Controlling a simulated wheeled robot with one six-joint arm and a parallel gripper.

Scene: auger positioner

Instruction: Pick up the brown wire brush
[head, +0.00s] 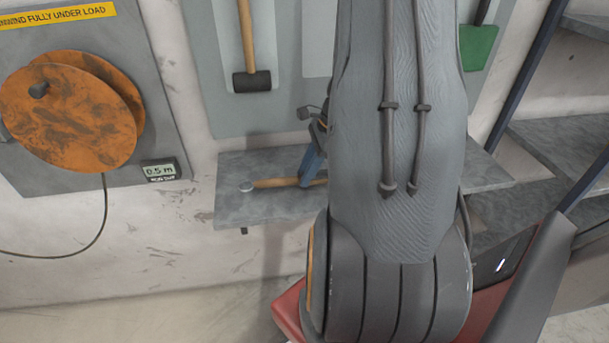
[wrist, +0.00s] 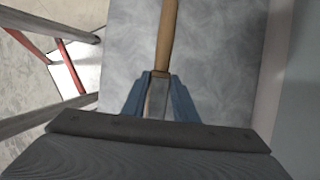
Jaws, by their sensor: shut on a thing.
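My gripper (wrist: 160,76) is shut on a tool with a tan wooden handle (wrist: 168,30). Its blue fingers close on a pale, narrow part just below the collar of the handle. In the head view my gripper (head: 312,168) is at the grey shelf, partly behind my arm. The handle (head: 272,183) points left there and ends in a metal cap. It looks to be lying on or just above the shelf. The tool's far end is hidden, and no bristles show, so I cannot tell whether it is the brown wire brush. No other brush is visible.
The grey shelf (head: 240,208) stands against a stained wall, with a panel above it holding a hammer (head: 250,70) and a green tool (head: 478,45). An orange reel (head: 70,110) hangs at left. Stair-like grey steps (head: 570,140) are at right.

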